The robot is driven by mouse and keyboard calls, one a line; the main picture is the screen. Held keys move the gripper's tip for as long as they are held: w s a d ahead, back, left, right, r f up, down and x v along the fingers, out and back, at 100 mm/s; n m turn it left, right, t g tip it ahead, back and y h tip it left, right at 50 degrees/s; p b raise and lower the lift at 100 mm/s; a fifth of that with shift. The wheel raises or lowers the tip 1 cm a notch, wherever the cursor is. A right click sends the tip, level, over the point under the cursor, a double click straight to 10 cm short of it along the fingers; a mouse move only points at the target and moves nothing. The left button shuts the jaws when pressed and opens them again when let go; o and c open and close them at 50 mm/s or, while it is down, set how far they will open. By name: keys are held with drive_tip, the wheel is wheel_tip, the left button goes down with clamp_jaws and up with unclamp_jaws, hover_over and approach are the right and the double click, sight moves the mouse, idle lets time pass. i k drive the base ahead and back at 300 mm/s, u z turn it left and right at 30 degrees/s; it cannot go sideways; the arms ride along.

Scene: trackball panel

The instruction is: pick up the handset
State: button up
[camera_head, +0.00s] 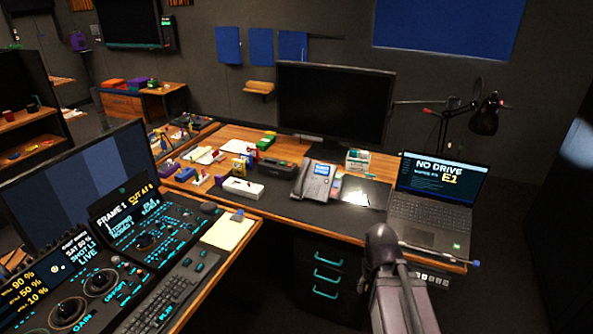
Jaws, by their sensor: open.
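A grey desk phone (316,181) with a small lit screen stands on the wooden desk, left of the laptop. Its handset (301,178) appears to lie along the left side of the phone, resting in place; it is small and its outline is hard to make out. Part of my own arm (394,285) rises at the lower right, in front of the desk. My gripper's fingers cannot be made out in this view, and nothing is seen touching the phone.
An open laptop (436,201) and a desk lamp (484,118) stand right of the phone. A large dark monitor (335,101) is behind it. A white box (243,187) and several small coloured items lie left. A control console (120,270) fills the lower left.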

sight(305, 164)
drive_tip(key=z, duration=0.05)
drive_tip(key=i, duration=1.35)
drive_tip(key=z, duration=0.45)
